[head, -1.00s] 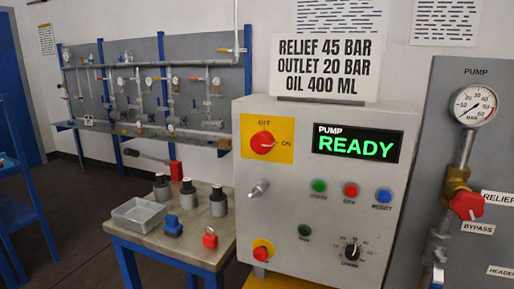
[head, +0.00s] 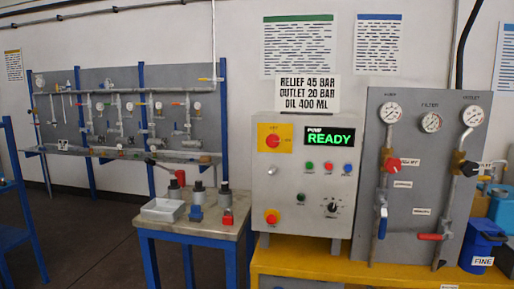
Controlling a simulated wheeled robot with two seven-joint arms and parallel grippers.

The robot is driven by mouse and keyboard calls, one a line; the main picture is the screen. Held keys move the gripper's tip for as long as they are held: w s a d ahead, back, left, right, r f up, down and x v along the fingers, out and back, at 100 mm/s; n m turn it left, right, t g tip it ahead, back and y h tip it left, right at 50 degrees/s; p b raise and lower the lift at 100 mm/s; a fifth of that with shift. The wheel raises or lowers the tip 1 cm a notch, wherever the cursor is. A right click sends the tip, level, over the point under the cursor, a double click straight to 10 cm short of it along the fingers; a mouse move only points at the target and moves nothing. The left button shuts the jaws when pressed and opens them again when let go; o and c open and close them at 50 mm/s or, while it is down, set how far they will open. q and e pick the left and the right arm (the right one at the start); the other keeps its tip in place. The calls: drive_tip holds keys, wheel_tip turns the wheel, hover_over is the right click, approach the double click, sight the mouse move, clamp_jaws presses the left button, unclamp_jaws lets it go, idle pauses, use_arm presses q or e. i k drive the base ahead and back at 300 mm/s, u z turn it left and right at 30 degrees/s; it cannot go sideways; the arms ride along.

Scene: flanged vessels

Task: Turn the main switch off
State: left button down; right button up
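The main switch (head: 272,140) is a red rotary knob on a yellow plate, at the upper left of the grey pump control box (head: 263,186). Its plate labels are too small to read now; in the earlier, closer view its pale mark lies toward ON at the right. The display (head: 330,136) on the box reads PUMP READY in green. Neither of my grippers is in view.
The box stands on a yellow bench (head: 300,262). A side table (head: 190,228) to its left holds a grey tray (head: 162,210), bottles and padlock-like blocks. A gauge panel (head: 425,180) stands to the right. The floor at left (head: 85,240) is open.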

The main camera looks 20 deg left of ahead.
sight(273, 140)
drive_tip(key=u, duration=0.6)
drive_tip(key=i, duration=0.7)
drive_tip(key=u, duration=0.55)
